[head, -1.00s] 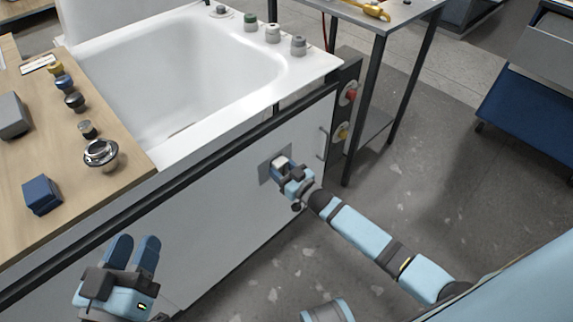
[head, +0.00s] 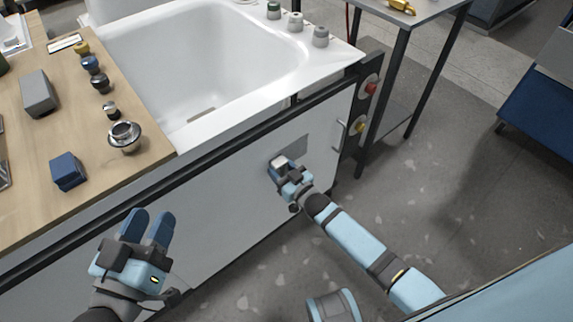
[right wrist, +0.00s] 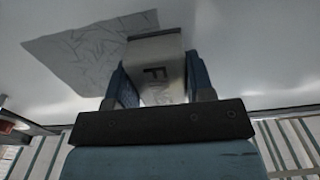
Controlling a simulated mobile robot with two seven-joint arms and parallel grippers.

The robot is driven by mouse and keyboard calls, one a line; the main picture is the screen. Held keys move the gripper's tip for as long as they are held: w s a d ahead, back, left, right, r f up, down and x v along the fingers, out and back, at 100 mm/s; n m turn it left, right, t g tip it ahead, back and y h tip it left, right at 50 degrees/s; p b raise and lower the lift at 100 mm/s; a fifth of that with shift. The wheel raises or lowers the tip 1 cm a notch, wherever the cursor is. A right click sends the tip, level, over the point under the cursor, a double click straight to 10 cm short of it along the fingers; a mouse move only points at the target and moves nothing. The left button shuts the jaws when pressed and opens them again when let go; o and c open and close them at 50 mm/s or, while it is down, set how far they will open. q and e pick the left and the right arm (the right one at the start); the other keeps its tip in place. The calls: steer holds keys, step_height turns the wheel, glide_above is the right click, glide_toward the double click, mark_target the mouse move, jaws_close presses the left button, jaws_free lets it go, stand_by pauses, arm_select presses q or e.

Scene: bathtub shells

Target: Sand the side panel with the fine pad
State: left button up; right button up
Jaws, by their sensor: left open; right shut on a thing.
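The white side panel (head: 235,195) below the tub has a grey, scratched patch (head: 297,146); the patch also shows in the right wrist view (right wrist: 85,50). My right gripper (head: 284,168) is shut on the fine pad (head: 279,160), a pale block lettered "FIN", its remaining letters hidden. The right wrist view shows the fine pad (right wrist: 155,70) between the fingers, its far end at the panel, overlapping the patch's edge. I cannot tell whether it presses on the panel. My left gripper (head: 147,228) is open and empty, in front of the panel at lower left.
A wooden worktop (head: 110,180) at left carries a blue block (head: 67,170), a grey block (head: 37,92), a metal drain fitting (head: 124,136) and several small knobs. The white tub (head: 200,70) stands behind. A panel handle (head: 340,135) and a metal table (head: 425,15) are to the right.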

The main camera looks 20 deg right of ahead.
mark_target(310, 137)
steer(key=shift+s+a+r, duration=0.1)
steer(key=shift+a, duration=0.5)
steer(key=shift+a+r+p, duration=0.1)
steer(key=shift+r+p, duration=1.15)
steer(key=shift+w+d, duration=0.2)
steer(key=shift+d, duration=0.5)
steer(key=shift+w+d+f, duration=0.1)
steer(key=shift+w+d, duration=0.2)
steer(key=shift+d, duration=0.6)
steer(key=shift+w+d+f, duration=0.1)
steer(key=shift+w+d, duration=0.15)
steer(key=shift+d, duration=0.65)
steer(key=shift+w+d, duration=0.25)
steer(key=shift+d, duration=0.35)
steer(key=shift+w+d, duration=0.25)
steer(key=shift+d, duration=0.35)
steer(key=shift+w+d, duration=0.3)
steer(key=shift+d, duration=0.55)
steer(key=shift+w+d, duration=0.25)
steer(key=shift+d, duration=0.55)
steer(key=shift+w+d, duration=0.25)
steer(key=shift+d, duration=0.4)
steer(key=shift+w+d, duration=0.25)
steer(key=shift+d, duration=0.35)
steer(key=shift+w+d, duration=0.2)
steer(key=shift+d, duration=0.25)
